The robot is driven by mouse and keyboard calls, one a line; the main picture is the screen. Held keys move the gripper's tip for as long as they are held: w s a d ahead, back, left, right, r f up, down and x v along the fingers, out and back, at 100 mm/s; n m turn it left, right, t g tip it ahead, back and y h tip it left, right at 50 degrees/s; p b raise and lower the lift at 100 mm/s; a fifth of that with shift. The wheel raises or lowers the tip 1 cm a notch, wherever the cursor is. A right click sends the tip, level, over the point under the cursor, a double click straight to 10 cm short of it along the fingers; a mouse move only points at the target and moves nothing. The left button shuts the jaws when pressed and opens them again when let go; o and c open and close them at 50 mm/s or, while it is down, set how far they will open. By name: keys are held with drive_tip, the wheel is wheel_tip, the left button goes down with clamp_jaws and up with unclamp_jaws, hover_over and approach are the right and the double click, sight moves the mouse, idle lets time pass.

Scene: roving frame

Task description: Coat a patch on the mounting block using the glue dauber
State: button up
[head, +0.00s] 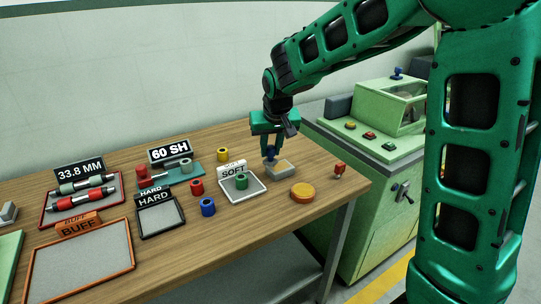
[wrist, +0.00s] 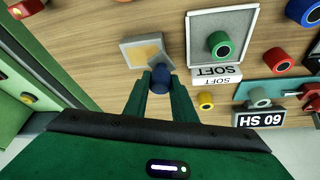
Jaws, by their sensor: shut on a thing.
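My gripper (head: 270,150) is shut on a dark blue piece, which I take to be the glue dauber (head: 271,153). Its rounded blue end (wrist: 160,76) shows between the fingers in the wrist view. The pale grey mounting block (head: 282,170) lies on the table right below the gripper. In the wrist view the block (wrist: 128,52) has a yellowish patch on its top face. The dauber is at the block's edge in that view; its lower tip is hidden, so I cannot tell whether it touches.
An orange disc (head: 302,191) and a small red-topped piece (head: 339,170) stand near the table's right end. A SOFT tray (head: 256,190) with a green ring lies left of the block. Several rings and labelled trays fill the left. A green machine (head: 375,150) stands beyond the right edge.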

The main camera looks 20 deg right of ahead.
drive_tip(key=shift+r, duration=2.7)
